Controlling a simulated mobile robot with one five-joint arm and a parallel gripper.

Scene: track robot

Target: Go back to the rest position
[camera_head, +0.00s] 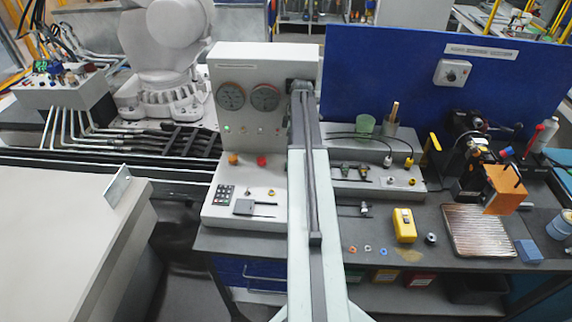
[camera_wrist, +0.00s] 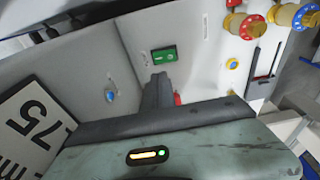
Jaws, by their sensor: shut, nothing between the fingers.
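My gripper (camera_wrist: 158,92) shows in the wrist view as dark fingers closed together above its grey-green body, which carries a small lit indicator. It is shut and holds nothing. In the head view my arm runs from the bottom centre up to the grey control panel (camera_head: 222,90), and its dark far end overlaps the panel's right side. The fingertips cannot be made out there. In the wrist view a green switch (camera_wrist: 164,55) and a blue button (camera_wrist: 110,96) lie beyond the fingers; contact cannot be told.
Two round dials (camera_head: 231,96) are on the panel, with a keypad (camera_head: 224,192) below. Right of my arm, a yellow device (camera_head: 404,225) and a ribbed metal tray (camera_head: 462,245) lie on the dark workbench. A blue board (camera_head: 400,75) stands behind. A pale counter (camera_head: 60,240) is at left.

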